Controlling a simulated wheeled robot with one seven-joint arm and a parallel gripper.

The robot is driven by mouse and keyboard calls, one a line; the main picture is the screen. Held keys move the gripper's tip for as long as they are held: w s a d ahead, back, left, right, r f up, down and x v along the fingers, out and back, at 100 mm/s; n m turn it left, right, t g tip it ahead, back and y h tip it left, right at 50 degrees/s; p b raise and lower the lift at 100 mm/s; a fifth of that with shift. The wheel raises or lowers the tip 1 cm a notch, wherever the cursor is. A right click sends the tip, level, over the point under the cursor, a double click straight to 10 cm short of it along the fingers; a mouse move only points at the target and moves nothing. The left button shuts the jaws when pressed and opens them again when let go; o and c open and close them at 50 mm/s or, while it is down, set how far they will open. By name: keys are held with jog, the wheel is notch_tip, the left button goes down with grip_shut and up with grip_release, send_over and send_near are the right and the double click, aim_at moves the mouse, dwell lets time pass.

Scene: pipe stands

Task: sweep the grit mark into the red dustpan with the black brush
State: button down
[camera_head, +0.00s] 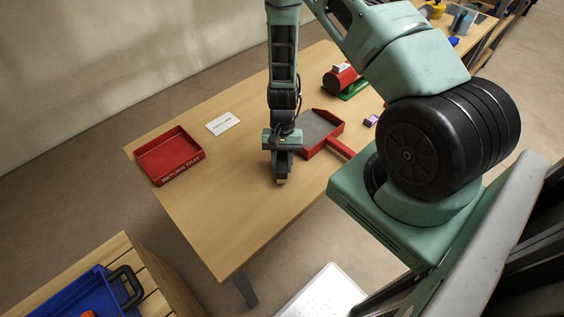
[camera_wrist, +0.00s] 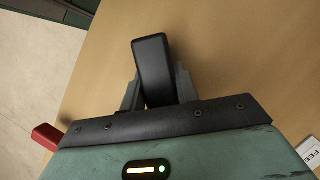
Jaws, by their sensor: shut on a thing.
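My gripper (camera_head: 281,165) points down over the wooden table and is shut on the black brush (camera_wrist: 152,68). The wrist view shows the brush's dark block between the two fingers (camera_wrist: 158,92). In the head view a pale tip shows under the gripper, close to the tabletop. The red dustpan (camera_head: 335,131) lies just right of and behind my gripper, with a grey inside and its red handle (camera_head: 341,148) toward the lower right. A red end at the left of the wrist view (camera_wrist: 47,136) looks like that handle. I cannot make out the grit mark.
A red return tray (camera_head: 170,173) sits at the table's left end, with a white card (camera_head: 222,123) nearby. A red cylinder on a green base (camera_head: 343,80) and a small purple item (camera_head: 371,120) are farther right. The table's front left (camera_head: 218,215) is clear.

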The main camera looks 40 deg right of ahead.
jog(key=shift+f+b, duration=0.65)
jog(key=shift+f, duration=0.1)
jog(key=shift+w+d, duration=0.1)
jog(key=shift+w+d+r, duration=0.15)
jog(key=shift+w+d, duration=0.6)
jog(key=shift+s+a+f, duration=0.2)
jog(key=shift+s+a, duration=0.6)
jog(key=shift+s, duration=0.1)
jog(key=shift+w+d+b, duration=0.3)
jog(key=shift+w+d, duration=0.5)
jog(key=shift+w, duration=0.1)
jog(key=shift+s+a+r, duration=0.2)
jog(key=shift+s+a, duration=0.6)
jog(key=shift+s, duration=0.05)
jog(key=shift+r, duration=0.15)
jog(key=shift+r+p, duration=0.8)
jog(key=shift+p, duration=0.05)
